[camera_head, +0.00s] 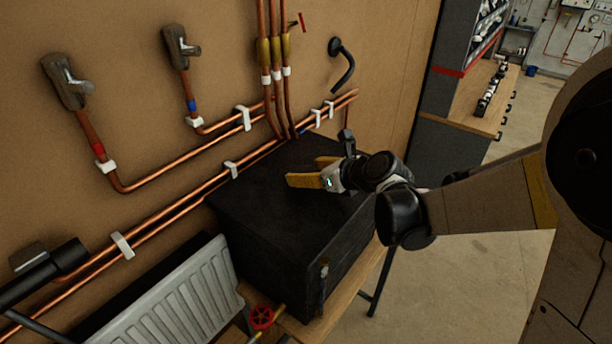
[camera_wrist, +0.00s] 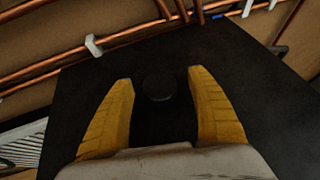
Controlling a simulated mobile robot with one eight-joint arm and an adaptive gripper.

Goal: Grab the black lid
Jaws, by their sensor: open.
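A small round black piece (camera_wrist: 159,86), which looks like the black lid, lies on the dark top of a black box (camera_wrist: 235,60). In the wrist view it sits between the tips of my yellow fingers, with a gap on both sides. My gripper (camera_wrist: 160,76) is open and empty. In the head view my gripper (camera_head: 303,171) is over the top of the black box (camera_head: 265,205), its fingers spread. I cannot make out the round piece in the head view. The exact height of my fingertips above it is hard to tell.
Copper pipes (camera_head: 170,168) with white clips run along the brown wall behind the box. A white radiator (camera_head: 180,305) and a red valve wheel (camera_head: 262,317) are at the lower left. A wooden bench (camera_head: 345,290) carries the box. Open floor (camera_head: 490,290) lies to the right.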

